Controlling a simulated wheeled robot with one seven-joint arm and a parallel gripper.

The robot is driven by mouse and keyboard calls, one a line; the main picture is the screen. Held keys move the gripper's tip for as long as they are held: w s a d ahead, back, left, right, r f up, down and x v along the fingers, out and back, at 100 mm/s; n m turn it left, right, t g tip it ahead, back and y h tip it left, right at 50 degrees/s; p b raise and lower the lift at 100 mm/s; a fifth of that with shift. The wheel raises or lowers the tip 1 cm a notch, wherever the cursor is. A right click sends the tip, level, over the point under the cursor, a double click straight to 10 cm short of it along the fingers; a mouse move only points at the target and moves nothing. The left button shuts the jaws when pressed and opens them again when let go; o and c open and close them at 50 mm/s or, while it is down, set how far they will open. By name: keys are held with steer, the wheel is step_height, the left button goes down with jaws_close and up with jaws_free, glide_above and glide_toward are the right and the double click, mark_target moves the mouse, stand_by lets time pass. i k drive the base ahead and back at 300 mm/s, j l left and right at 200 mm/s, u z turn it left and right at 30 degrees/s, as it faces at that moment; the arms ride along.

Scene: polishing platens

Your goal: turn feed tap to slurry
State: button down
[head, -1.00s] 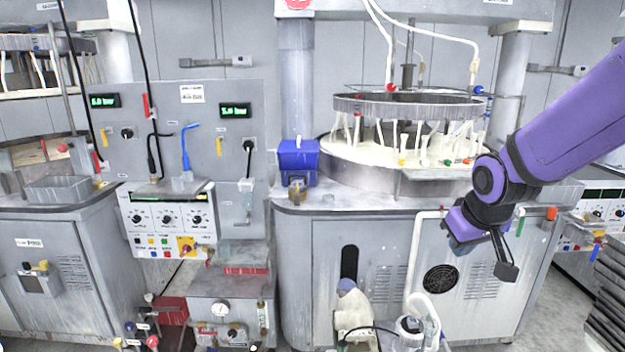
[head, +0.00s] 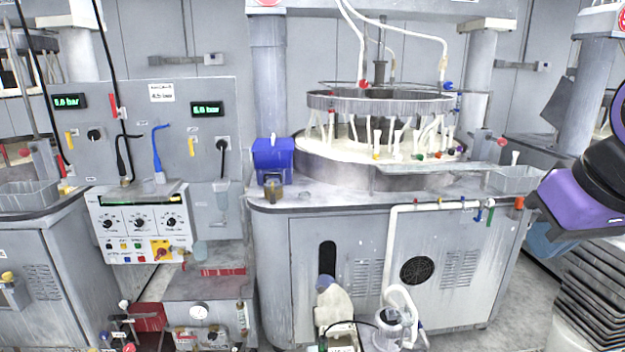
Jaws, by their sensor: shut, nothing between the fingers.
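A white feed pipe (head: 430,206) runs along the top of the grey cabinet front (head: 345,235). Near its right end are small coloured fittings: a blue lever (head: 479,213), a green piece (head: 490,216) and an orange cap (head: 519,203). I cannot read any label that tells which is the feed tap or where slurry lies. My gripper (head: 548,242) is at the right edge, below my purple wrist, to the right of the orange cap and apart from the pipe in the picture. It is shut and empty; its fingertips are hard to make out.
A round polishing machine (head: 385,178) with hanging white tubes stands on the cabinet. A grey tray (head: 516,180) sits at its right. A stack of dark plates (head: 592,295) stands low at the right. A blue box (head: 273,154) and control panel (head: 140,222) are left.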

mark_target(490, 217)
steer(key=l, duration=0.95)
steer(key=i+l, duration=0.1)
steer(key=l, duration=0.3)
steer(key=i+l, duration=0.1)
steer(key=l, duration=0.75)
steer(key=i+l, duration=0.15)
steer(key=l, duration=0.25)
steer(key=i+l, duration=0.2)
steer(key=i, duration=0.3)
steer(key=i+l, duration=0.15)
steer(key=i, duration=0.3)
steer(key=i+l, duration=0.2)
steer(key=i, duration=0.3)
